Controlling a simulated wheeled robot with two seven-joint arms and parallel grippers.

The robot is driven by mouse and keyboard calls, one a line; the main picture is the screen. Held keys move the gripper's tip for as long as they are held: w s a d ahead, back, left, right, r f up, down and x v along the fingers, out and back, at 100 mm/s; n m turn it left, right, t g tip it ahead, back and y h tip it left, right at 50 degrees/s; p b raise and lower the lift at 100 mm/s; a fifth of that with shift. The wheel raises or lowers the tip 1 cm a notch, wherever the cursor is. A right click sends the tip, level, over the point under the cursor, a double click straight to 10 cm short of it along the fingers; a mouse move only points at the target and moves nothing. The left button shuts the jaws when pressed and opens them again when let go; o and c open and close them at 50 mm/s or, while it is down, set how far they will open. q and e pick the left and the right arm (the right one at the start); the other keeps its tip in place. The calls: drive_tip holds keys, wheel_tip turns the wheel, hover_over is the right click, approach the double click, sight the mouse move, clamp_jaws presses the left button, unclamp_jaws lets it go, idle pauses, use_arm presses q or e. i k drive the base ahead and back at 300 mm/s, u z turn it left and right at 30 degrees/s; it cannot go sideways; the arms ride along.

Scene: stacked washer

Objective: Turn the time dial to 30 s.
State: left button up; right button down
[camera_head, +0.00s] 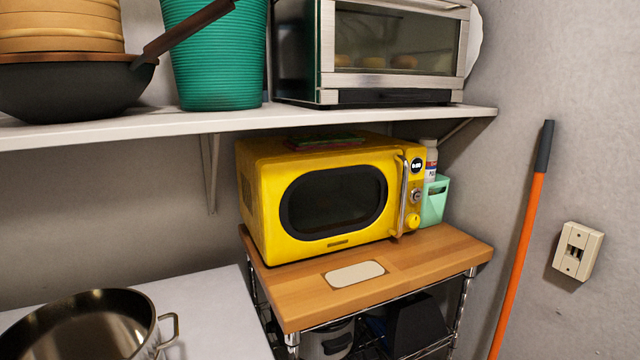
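A yellow microwave (270,210) stands on a wooden-topped cart in the middle of the head view, its dark oval door shut. Its control strip on the right has a round black display (417,165) whose digits are too small to read surely. Below it is a small silvery knob (416,196), and lower a yellow knob (413,222). I cannot tell from their markings which is the time dial or where it points. A vertical metal door handle (402,196) stands just left of the knobs. Neither of my grippers is in view.
A white shelf (200,123) above holds a wok (70,90), a green bin (215,60) and a toaster oven (390,45). A mint holder (435,203) stands right of the microwave. The wooden top (430,255) is clear in front except for a pale plate. A pot (80,325) is lower left.

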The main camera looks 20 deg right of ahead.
sight(412, 220)
drive_tip(key=z, duration=0.3)
drive_tip(key=k, duration=0.35)
drive_tip(key=z, duration=1.25)
drive_tip(key=i, duration=0.95)
drive_tip(key=u, duration=0.9)
drive_tip(key=i, duration=0.25)
drive_tip(key=u, duration=0.2)
